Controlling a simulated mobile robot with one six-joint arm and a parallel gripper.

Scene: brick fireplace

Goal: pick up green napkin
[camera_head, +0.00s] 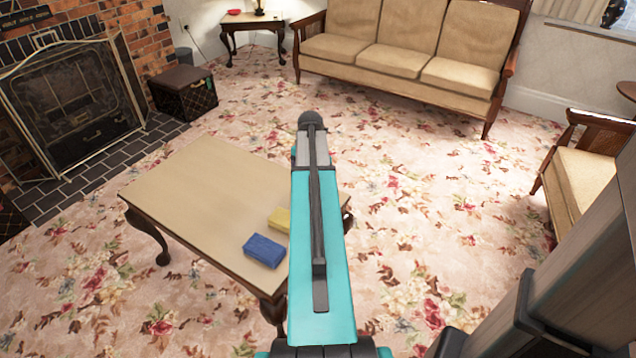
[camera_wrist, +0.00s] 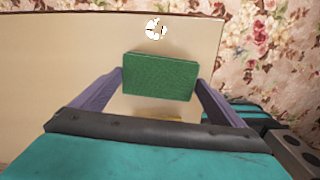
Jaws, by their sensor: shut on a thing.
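The green napkin (camera_wrist: 160,78) looks like a thick folded block. In the wrist view it sits between the two fingers of my gripper (camera_wrist: 161,84), which is shut on it at its left and right ends. The tan table top shows behind it; I cannot tell whether it touches the table. In the head view my teal arm reaches over the right side of the table, and the gripper and green napkin are hidden behind it.
A blue block (camera_head: 264,251) and a yellow block (camera_head: 280,219) lie on the table (camera_head: 200,190), left of my arm. A yellow edge (camera_wrist: 152,117) shows below the napkin. A sofa (camera_head: 400,50), dark crate (camera_head: 183,92), fireplace (camera_head: 75,100) and armchair (camera_head: 590,175) stand around open carpet.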

